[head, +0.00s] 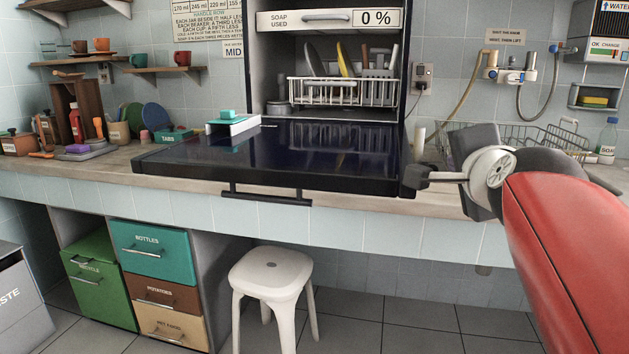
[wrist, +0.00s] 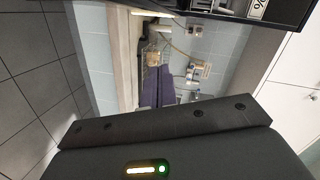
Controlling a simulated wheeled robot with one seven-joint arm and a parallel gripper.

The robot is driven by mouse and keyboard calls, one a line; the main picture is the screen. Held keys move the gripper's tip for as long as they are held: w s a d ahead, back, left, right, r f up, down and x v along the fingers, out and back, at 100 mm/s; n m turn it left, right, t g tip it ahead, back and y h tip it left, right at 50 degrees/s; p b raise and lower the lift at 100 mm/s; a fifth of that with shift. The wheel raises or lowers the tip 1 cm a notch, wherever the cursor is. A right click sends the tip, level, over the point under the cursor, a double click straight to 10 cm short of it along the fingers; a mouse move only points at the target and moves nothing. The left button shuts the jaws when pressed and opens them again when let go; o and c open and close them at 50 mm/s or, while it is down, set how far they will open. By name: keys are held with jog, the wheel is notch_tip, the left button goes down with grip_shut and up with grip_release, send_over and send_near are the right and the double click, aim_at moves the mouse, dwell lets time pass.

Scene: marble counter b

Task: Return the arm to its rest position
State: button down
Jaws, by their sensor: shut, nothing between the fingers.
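My gripper (head: 412,179) reaches in from the right at the end of my red arm in the head view. Its tips are close to the right front corner of the black lowered door (head: 290,152); I cannot tell whether they touch it. In the wrist view the fingers (wrist: 160,88) stand side by side, shut with nothing between them. The door lies level above the counter, with a dark handle (head: 266,196) along its front.
A white and teal item (head: 232,124) sits by the door's left rear. A wire basket (head: 560,138) and bottle (head: 607,138) stand behind my arm. A white stool (head: 271,270) stands below the counter.

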jog(key=s+a+f+n+g, duration=0.2)
jog(key=s+f+n, duration=0.3)
jog(key=f, duration=0.4)
jog(key=s+a+f+n+g+y, duration=0.1)
jog(key=s+a+f+n+g, duration=0.1)
jog(key=s+f+n+g, duration=0.2)
jog(key=s+a+f+n+g+y, duration=0.1)
jog(key=s+f+n+g, duration=0.3)
jog(key=f, duration=1.1)
jog(key=s+n, duration=0.3)
jog(key=s, duration=0.2)
jog(key=shift+a+f, duration=0.35)
jog(key=shift+a, duration=0.05)
